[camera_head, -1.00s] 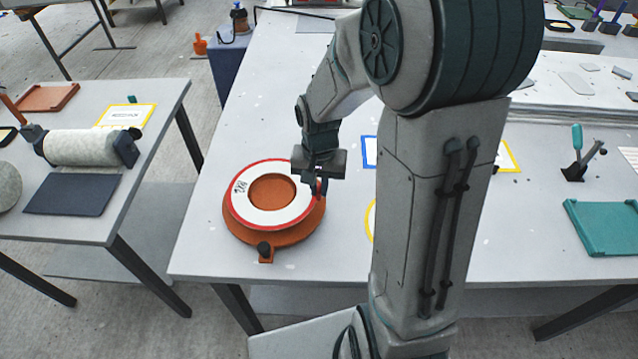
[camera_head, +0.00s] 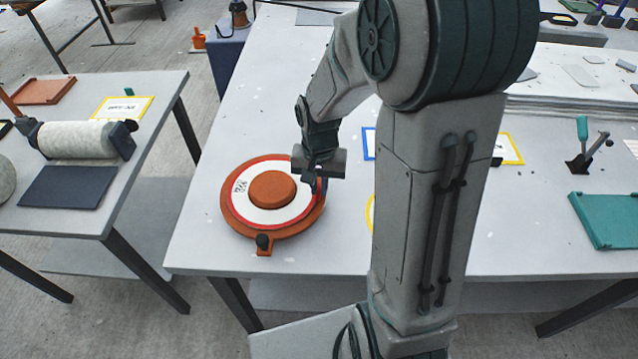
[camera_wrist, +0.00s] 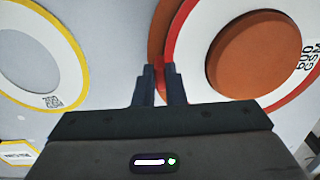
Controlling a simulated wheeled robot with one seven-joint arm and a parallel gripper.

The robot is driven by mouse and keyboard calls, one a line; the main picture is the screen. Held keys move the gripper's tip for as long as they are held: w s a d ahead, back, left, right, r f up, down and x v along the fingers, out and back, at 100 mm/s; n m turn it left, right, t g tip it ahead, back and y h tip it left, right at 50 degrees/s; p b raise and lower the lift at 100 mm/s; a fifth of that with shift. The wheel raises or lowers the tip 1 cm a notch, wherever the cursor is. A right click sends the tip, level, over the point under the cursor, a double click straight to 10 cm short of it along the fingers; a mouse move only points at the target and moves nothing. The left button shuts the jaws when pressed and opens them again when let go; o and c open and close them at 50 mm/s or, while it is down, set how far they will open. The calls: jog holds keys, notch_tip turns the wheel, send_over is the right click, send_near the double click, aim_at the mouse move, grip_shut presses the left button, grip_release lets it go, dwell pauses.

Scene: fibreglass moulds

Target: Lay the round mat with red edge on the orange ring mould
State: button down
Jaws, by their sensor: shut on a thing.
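The round mat with red edge (camera_head: 244,208) is a white ring that lies flat around the raised centre of the orange ring mould (camera_head: 230,222) in the head view. The mould's orange rim shows all around the mat, and a dark knob (camera_head: 263,242) sits on its front tab. My gripper (camera_head: 318,184) is at the mat's right edge, with its fingers shut on that edge. In the wrist view my gripper's fingers (camera_wrist: 160,80) point at the red edge of the mat (camera_wrist: 188,62), beside the orange centre. The fingertips' exact grip is small and partly hidden.
A yellow-edged white ring (camera_wrist: 72,60) lies close left of my gripper in the wrist view. Blue-edged (camera_head: 369,143) and yellow-edged (camera_head: 511,148) pieces lie partly behind my arm. A teal tray (camera_head: 606,218) is at the right. The table's left front corner is bare.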

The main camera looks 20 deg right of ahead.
jog(key=shift+f, duration=0.2)
jog(key=c, duration=1.4)
grip_release()
notch_tip(320, 180, up, 14)
jog(key=shift+f, duration=0.1)
jog(key=s+n+t, duration=0.3)
jog(key=s+n, duration=0.1)
jog(key=s, duration=0.8)
jog(key=shift+s+d+n, duration=0.2)
jog(key=shift+s+n, duration=0.15)
jog(key=shift+n, duration=0.05)
